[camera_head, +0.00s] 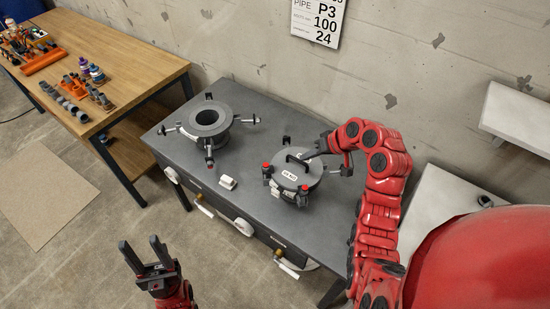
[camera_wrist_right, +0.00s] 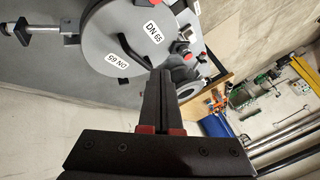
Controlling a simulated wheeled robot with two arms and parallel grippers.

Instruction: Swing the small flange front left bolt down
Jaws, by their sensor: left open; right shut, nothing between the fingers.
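A flange under a grey round lid (camera_head: 312,178), labelled DN 65, stands on the right of the grey bench. The lid also shows in the right wrist view (camera_wrist_right: 105,38). Its front left bolt (camera_head: 267,170) stands upright at the rim with a red top. Another red-topped bolt (camera_head: 303,192) stands upright at the front right. A bolt at the right (camera_head: 346,168) points outward; it seems to be the one at upper left in the wrist view (camera_wrist_right: 22,29). My right gripper (camera_head: 308,154) is shut and empty over the lid, by its handle. My left gripper (camera_head: 156,250) is open and empty, in front of the bench.
A second, open flange (camera_head: 209,119) stands at the bench's left with bolts swung outward. A small white block (camera_head: 228,183) lies between the flanges. A wooden table (camera_head: 135,62) with parts is at left. A wall shelf (camera_head: 518,118) is at right.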

